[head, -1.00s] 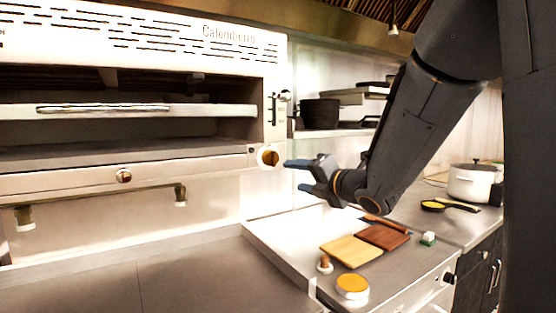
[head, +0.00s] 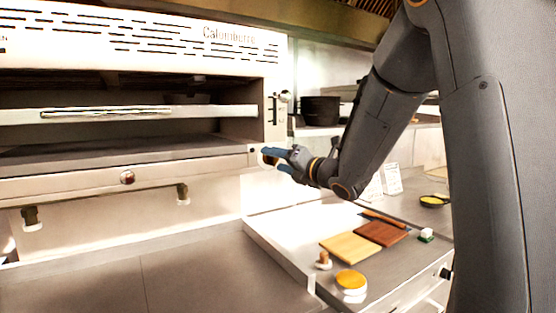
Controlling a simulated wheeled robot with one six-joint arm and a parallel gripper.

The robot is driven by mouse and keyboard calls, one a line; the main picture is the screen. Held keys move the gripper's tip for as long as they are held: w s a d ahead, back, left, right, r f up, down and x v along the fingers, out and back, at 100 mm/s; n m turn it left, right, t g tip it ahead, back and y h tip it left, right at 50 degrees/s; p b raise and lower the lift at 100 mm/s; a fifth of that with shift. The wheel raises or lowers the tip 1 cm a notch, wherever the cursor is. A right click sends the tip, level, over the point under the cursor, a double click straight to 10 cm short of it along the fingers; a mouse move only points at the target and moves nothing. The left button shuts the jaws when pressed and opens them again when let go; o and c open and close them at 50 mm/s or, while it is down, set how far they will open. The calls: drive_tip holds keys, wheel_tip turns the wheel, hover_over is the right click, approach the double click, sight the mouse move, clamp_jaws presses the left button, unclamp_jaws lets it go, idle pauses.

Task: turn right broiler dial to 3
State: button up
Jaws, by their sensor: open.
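The broiler (head: 200,170) fills the left and middle of the head view, a wide steel unit with an open front. Its right dial (head: 268,160) is at the right end of the lower front rail, mostly hidden behind my fingers. Another round knob (head: 127,177) sits further left on the same rail. My gripper (head: 271,157) points left with its blue fingertips at the right dial. It is open. The fingertips overlap the dial in the picture; I cannot tell whether they touch it. The dial's setting is hidden.
A counter (head: 300,252) to the right holds a light board (head: 350,247), a dark red board (head: 381,233), a yellow-topped round container (head: 351,281) and a small wooden-topped item (head: 323,260). Dark pots (head: 321,110) stand on a shelf behind. The left worktop (head: 190,275) is clear.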

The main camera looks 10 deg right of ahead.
drive_tip(key=c, duration=1)
